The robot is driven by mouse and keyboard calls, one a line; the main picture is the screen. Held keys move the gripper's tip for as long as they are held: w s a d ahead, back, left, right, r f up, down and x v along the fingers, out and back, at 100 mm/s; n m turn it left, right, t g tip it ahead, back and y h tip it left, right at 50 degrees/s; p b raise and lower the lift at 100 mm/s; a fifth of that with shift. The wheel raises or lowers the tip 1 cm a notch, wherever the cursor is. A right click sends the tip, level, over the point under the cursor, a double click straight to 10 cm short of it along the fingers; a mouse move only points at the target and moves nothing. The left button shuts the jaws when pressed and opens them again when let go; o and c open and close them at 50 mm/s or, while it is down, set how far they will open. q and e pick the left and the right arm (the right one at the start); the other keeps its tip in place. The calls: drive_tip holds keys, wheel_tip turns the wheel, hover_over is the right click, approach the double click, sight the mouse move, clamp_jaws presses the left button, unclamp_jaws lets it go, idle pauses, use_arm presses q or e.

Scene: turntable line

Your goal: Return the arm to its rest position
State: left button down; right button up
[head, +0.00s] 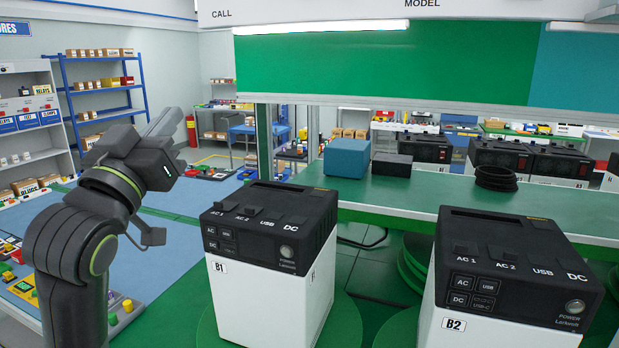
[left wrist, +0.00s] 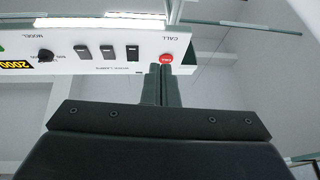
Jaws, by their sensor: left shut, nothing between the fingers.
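My left arm (head: 85,240) rises at the left of the head view, bent at the elbow. My left gripper (head: 163,122) is raised and points away, to the left of unit B1. In the left wrist view the two fingers of my left gripper (left wrist: 162,84) are together and hold nothing. A red call button (left wrist: 166,58) shows just beyond the fingertips on a white panel (left wrist: 100,62), seen upside down; I cannot tell the gap between them. My right gripper is not in view.
Unit B1 (head: 260,295) and unit B2 (head: 480,320), white with black tops, stand in front. A green bench (head: 400,195) behind them carries a blue box (head: 347,158), a black box (head: 391,165) and a coiled black cable (head: 496,178). A blue shelf rack (head: 100,90) stands far left.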

use_arm(q)
drive_tip(key=s+a+f+n+g+y, duration=0.1)
drive_tip(key=a+f+g+y, duration=0.25)
drive_tip(key=f, duration=1.35)
drive_tip(key=s+a+f+n+g+y, duration=0.1)
drive_tip(key=s+a+f+g+y, duration=0.3)
drive_tip(key=f, duration=1.3)
drive_tip(key=s+a+f+g, duration=0.2)
drive_tip(key=s+f+g, duration=0.4)
drive_tip(key=s+f, duration=0.65)
drive_tip(key=s+a+f+g, duration=0.2)
drive_tip(key=s+f+g, duration=0.4)
drive_tip(key=s+f, duration=0.7)
wheel_tip(320, 180, down, 24)
drive_tip(key=s+a, duration=0.1)
drive_tip(key=s+d+f+g+h, duration=0.1)
drive_tip(key=s+f+g, duration=0.1)
drive_tip(key=s+f, duration=1.2)
drive_tip(key=shift+s+d+f+n, duration=0.2)
drive_tip(key=shift+s+f+n, duration=0.15)
drive_tip(key=shift+f, duration=0.35)
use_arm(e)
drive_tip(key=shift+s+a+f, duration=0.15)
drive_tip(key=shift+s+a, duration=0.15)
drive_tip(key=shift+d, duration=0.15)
